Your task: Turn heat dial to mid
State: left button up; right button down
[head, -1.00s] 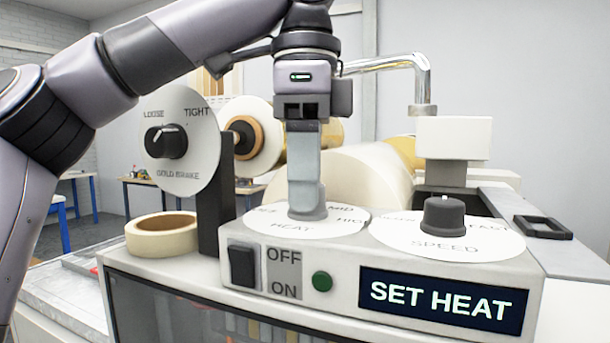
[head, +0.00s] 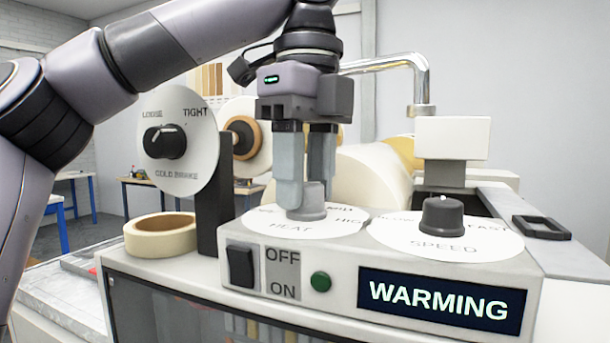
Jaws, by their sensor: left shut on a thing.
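The heat dial (head: 308,212) is a grey knob on a white round plate (head: 290,229) marked HEAT, with MID and HIGH partly readable at its back and right. My left gripper (head: 307,195) points straight down over it and is shut on the knob, one finger on each side. The fingers hide part of the knob and any pointer mark, so I cannot tell its exact setting. The display (head: 439,301) on the machine's front reads WARMING. My right gripper is out of view.
At left are the gold brake dial (head: 178,140) and a tape roll (head: 161,233). The front panel has an OFF/ON switch (head: 242,266) and green button (head: 321,281).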

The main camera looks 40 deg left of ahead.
pick_arm(q)
jog(key=shift+r, duration=0.1)
dwell(0.3)
jog(key=o, duration=1)
jog(key=shift+o, duration=0.2)
